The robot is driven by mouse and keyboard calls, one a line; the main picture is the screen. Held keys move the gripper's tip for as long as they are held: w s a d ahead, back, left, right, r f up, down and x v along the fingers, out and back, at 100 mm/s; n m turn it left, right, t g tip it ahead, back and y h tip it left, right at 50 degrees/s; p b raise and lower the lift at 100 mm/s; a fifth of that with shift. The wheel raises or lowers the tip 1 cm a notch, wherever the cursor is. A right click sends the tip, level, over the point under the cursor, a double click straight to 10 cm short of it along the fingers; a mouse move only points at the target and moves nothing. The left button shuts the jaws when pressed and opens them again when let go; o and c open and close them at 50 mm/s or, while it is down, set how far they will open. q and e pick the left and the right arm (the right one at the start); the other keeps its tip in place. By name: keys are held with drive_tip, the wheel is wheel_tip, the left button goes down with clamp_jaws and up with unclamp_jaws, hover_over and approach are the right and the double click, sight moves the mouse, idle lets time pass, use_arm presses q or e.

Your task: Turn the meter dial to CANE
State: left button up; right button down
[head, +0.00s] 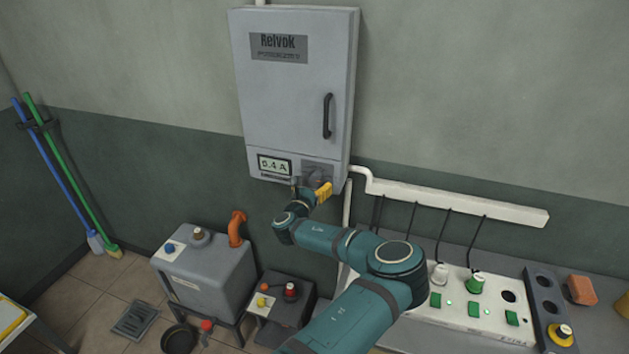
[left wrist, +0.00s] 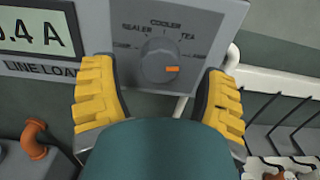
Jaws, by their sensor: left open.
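The meter dial (left wrist: 155,55) is a round grey knob on a grey plate on the cabinet's lower front. Its orange mark points right and slightly down. The labels SEALER, COOLER and TEA read around its top; the outer labels on both sides are too blurred to read. In the head view the dial plate (head: 317,172) is partly hidden by my gripper. My left gripper (head: 309,190) is open in front of the dial. Its yellow fingers stand on either side of the knob in the wrist view, with gaps between. My right gripper is not in view.
The meter display (head: 274,166) reads 5.4 A, left of the dial. The grey Relvok cabinet (head: 290,100) has a black handle. A white pipe (head: 450,200) runs right of it. Below are a grey tank (head: 208,275) with an orange pipe and a white control panel (head: 460,310).

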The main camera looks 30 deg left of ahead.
use_arm(q)
drive_tip(key=shift+x, duration=0.85)
drive_tip(key=c, duration=1.2)
